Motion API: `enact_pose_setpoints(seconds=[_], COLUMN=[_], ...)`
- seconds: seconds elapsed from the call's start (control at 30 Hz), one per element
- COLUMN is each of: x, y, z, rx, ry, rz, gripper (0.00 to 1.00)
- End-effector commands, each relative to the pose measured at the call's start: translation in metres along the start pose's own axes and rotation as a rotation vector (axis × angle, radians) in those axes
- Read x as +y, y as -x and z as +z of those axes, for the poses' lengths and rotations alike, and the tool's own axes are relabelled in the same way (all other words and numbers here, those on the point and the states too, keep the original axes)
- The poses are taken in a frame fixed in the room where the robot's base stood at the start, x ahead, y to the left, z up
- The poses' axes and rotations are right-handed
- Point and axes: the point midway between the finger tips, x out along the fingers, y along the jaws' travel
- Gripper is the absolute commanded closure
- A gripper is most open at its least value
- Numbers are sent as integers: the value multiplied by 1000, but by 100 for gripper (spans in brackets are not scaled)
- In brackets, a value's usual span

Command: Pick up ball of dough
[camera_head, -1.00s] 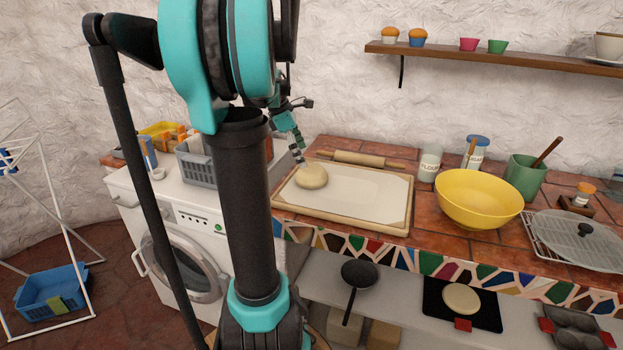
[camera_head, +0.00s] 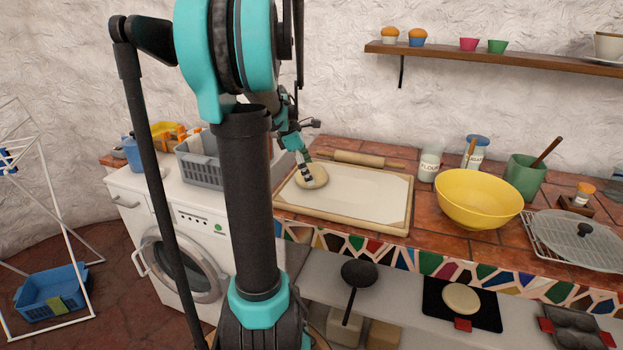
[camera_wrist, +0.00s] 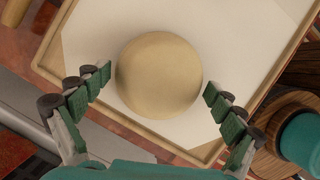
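The ball of dough (camera_head: 312,176) is pale, round and slightly flattened. It rests at the left end of the floured board (camera_head: 365,192) on the counter. In the wrist view the dough (camera_wrist: 159,74) lies ahead of and between the fingertips of my gripper (camera_wrist: 159,88). The two fingers are spread wide, with a gap to the dough on each side in that view. In the head view my gripper (camera_head: 306,172) reaches down over the dough; whether it touches cannot be told. My gripper is open and empty.
A rolling pin (camera_head: 360,158) lies along the board's back edge. To the right stand a flour jar (camera_head: 430,163), a yellow bowl (camera_head: 477,199) and a green pot (camera_head: 523,178). A grey basket (camera_head: 200,162) sits on the washing machine at left. A wall shelf (camera_head: 490,57) hangs above.

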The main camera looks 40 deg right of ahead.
Motion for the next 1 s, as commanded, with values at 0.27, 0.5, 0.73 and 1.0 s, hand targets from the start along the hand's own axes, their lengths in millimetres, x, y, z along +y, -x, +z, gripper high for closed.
enact_pose_setpoints(seconds=[0.27,0.5,0.73,1.0], x=[0,0,0,0], y=[0,0,5,40], z=[0,0,2,17], rx=[0,0,0,0], ry=[0,0,0,0], rz=[0,0,0,0], gripper=[46,58,58,58])
